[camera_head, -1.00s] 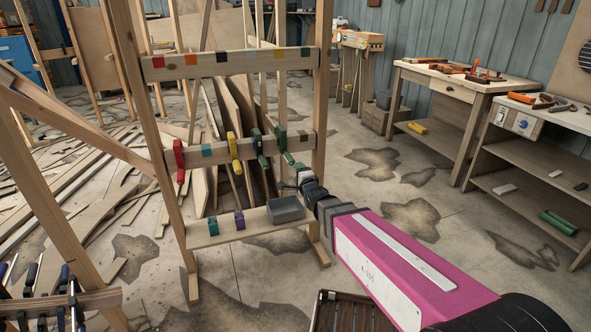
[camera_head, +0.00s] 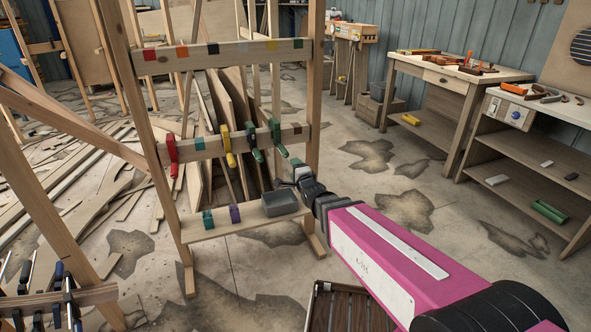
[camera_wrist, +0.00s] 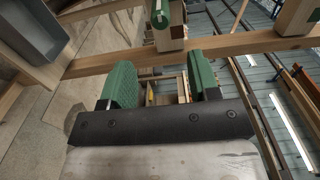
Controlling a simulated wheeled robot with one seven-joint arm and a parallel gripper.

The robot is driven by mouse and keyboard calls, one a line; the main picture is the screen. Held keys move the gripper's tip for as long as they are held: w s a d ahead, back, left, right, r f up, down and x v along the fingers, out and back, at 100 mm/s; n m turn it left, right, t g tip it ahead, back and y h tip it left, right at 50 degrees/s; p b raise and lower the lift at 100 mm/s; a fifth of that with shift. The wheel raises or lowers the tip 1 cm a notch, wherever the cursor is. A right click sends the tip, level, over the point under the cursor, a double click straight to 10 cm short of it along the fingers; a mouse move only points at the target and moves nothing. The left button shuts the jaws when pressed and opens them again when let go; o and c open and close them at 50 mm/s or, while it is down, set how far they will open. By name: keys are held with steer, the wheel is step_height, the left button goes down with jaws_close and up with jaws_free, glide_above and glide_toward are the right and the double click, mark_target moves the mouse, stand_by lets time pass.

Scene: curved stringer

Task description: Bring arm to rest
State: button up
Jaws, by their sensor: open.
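My magenta arm (camera_head: 385,255) reaches from the lower right toward the wooden rack. My gripper (camera_head: 298,172) is at the rack's right side, above the grey bin (camera_head: 282,205) and below the right end of the middle rail. In the wrist view my gripper (camera_wrist: 162,85) has two green-padded fingers standing apart with nothing between them. A green clamp (camera_wrist: 167,22) hangs on the rail just beyond the fingers, and a second green one (camera_wrist: 170,8) cannot be told apart clearly from it.
The middle rail (camera_head: 225,141) carries a red clamp (camera_head: 172,155), a yellow clamp (camera_head: 228,146) and green clamps (camera_head: 254,142). A workbench (camera_head: 455,75) stands at right.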

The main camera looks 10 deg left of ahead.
steer(key=d+f+n+g+h, duration=0.3)
steer(key=d+f+h, duration=0.15)
steer(key=d, duration=0.65)
steer(key=d+f+n+g+h, duration=0.25)
steer(key=d+f, duration=0.35)
steer(key=d, duration=0.4)
steer(key=s+d+f+n+g+h, duration=0.2)
steer(key=s+d+n+g, duration=0.4)
steer(key=d, duration=1)
steer(key=s+f+g, duration=0.1)
steer(key=s+g, duration=0.2)
steer(key=s, duration=0.3)
steer(key=shift+s+f+h, duration=0.3)
steer(key=shift+s, duration=0.05)
steer(key=shift+g, duration=0.25)
